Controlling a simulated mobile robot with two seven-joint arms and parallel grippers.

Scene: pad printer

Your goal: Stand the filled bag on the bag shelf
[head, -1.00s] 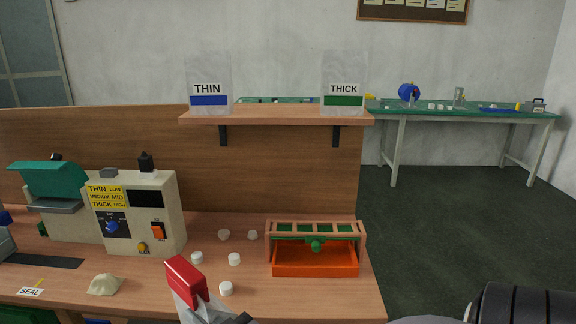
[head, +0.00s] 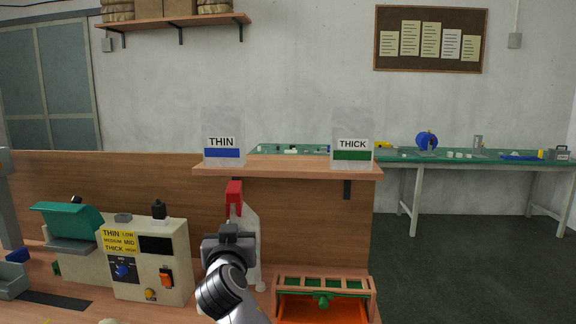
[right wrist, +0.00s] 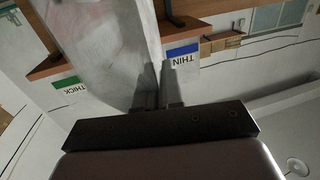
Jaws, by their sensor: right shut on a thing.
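My right gripper (head: 232,236) is shut on a clear, pale bag (head: 248,232), raised in front of the wooden back panel. A red piece (head: 235,192) is at the bag's top. The right wrist view also shows the bag (right wrist: 108,45) at the gripper fingers (right wrist: 158,82). The bag's contents are not clear. The wooden shelf (head: 285,173) is just above and behind it. A clear THIN panel with a blue band (head: 222,142) and a clear THICK panel with a green band (head: 352,142) stand on it. My left gripper is not in view.
The shelf has free room between the two panels. Below are a beige machine (head: 150,270) with a dial, and a wooden rack (head: 325,283) over an orange tray. A higher wall shelf (head: 175,22) holds brown sacks. A green-topped table (head: 450,159) stands behind right.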

